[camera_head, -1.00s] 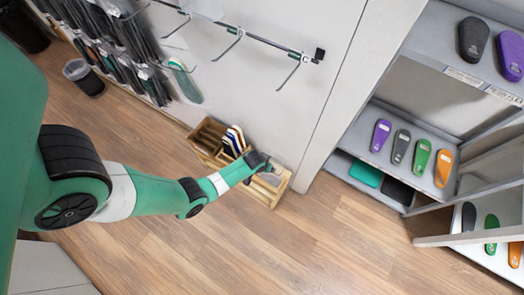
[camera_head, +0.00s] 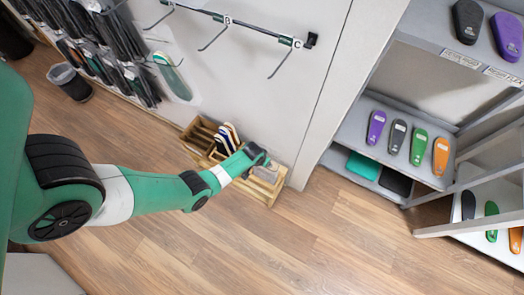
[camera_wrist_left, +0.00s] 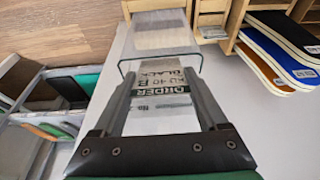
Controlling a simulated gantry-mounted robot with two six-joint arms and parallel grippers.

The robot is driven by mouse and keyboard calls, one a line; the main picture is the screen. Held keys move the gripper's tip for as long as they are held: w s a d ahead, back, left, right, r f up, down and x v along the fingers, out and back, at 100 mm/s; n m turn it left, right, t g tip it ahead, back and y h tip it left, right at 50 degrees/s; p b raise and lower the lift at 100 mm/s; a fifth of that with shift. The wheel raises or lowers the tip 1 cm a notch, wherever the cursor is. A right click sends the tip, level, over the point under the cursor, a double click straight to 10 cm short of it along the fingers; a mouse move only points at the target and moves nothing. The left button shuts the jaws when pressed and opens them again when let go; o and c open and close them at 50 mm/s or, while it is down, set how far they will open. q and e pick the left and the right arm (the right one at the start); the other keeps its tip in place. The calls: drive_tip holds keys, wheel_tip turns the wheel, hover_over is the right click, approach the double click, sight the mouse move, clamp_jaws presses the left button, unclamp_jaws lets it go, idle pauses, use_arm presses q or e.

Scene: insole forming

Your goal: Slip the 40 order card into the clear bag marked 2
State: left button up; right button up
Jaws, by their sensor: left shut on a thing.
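My left gripper (camera_head: 262,160) is over the right end of the wooden rack on the floor. In the left wrist view the fingers (camera_wrist_left: 157,76) are shut on a pale order card (camera_wrist_left: 165,96), printed "ORDER", "40" and "BLACK". A clear, dark-edged sheet (camera_wrist_left: 160,53) shows around the far part of the card; I cannot tell whether it is a separate holder. A clear bag (camera_head: 173,76) with a green insole hangs on the white wall panel, left of the gripper. No bag number is readable. My right gripper is not in view.
The wooden rack (camera_head: 200,135) holds several dark, white-edged insoles (camera_head: 227,138). Hooks B and C (camera_head: 283,58) on the wall rail look empty. Dark packs (camera_head: 120,70) hang at the left above a bin (camera_head: 70,82). Shelves with insoles stand at the right. The floor in front is clear.

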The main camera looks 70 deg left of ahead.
use_arm(q)
drive_tip(key=shift+w+a+f+g+h+b, duration=0.15)
drive_tip(key=shift+f+g+b, duration=0.1)
drive_tip(key=shift+f, duration=0.3)
drive_tip(key=shift+w+a+f+g+h+b, duration=0.15)
drive_tip(key=shift+f+b, duration=0.1)
drive_tip(key=shift+f, duration=0.3)
drive_tip(key=shift+d, duration=0.1)
drive_tip(key=o, duration=1.2)
drive_tip(key=p+v, duration=1.1)
drive_tip(key=p, duration=0.1)
drive_tip(key=shift+r+p, duration=0.3)
drive_tip(key=shift+r, duration=0.05)
drive_tip(key=shift+s, duration=0.1)
